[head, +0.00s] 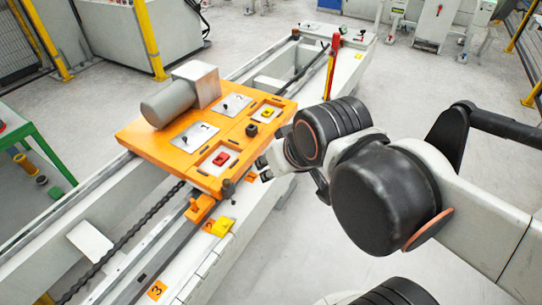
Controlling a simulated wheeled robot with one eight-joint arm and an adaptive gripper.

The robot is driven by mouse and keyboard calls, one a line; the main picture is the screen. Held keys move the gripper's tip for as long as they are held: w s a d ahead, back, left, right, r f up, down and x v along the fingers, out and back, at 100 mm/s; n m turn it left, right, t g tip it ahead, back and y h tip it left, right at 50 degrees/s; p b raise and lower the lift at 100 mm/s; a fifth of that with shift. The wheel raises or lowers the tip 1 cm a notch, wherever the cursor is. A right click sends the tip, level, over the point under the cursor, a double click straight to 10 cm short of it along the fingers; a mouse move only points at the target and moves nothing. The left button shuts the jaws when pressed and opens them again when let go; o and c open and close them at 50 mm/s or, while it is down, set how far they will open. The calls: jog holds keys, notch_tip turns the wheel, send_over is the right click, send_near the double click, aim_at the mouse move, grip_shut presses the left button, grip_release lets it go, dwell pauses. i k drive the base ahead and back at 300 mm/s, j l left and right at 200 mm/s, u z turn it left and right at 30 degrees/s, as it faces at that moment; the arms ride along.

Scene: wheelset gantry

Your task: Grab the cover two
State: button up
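Two silver plates with dark knobs lie on an orange platform (150,138). The farther plate, cover two (237,101), appears to bear a "2". The nearer plate (197,131) appears to bear a "1". Both lie flat in the platform. My gripper (264,168) is at the platform's right edge, to the right of and nearer than cover two, and apart from it. The gripper is small and partly hidden by my arm, so its opening does not show clearly. I see nothing held in it.
A grey motor-like cylinder (170,104) stands at the platform's back left. Plates with a red block (221,158) and a yellow block (267,112) lie at its right side. A red upright lever (331,72) stands on the gantry rail beyond. Floor at right is clear.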

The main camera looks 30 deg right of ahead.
aim_at(234, 103)
jog(key=i+l+u, duration=0.1)
jog(key=i+l, duration=0.2)
jog(key=l, duration=0.15)
jog(key=i+l, duration=0.3)
jog(key=l, duration=0.15)
jog(key=i+l+u, duration=0.15)
jog(key=l, duration=0.3)
jog(key=i+l+u, duration=0.1)
jog(key=i+l, duration=0.25)
jog(key=l, duration=0.15)
jog(key=i+l+u, duration=0.1)
jog(key=i+l, duration=0.15)
jog(key=l, duration=0.25)
jog(key=i+l, duration=0.25)
jog(key=l, duration=0.3)
jog(key=i+l+u, duration=0.15)
jog(key=l, duration=0.35)
jog(key=i+l+u, duration=0.1)
jog(key=i+l, duration=0.15)
jog(key=l, duration=0.3)
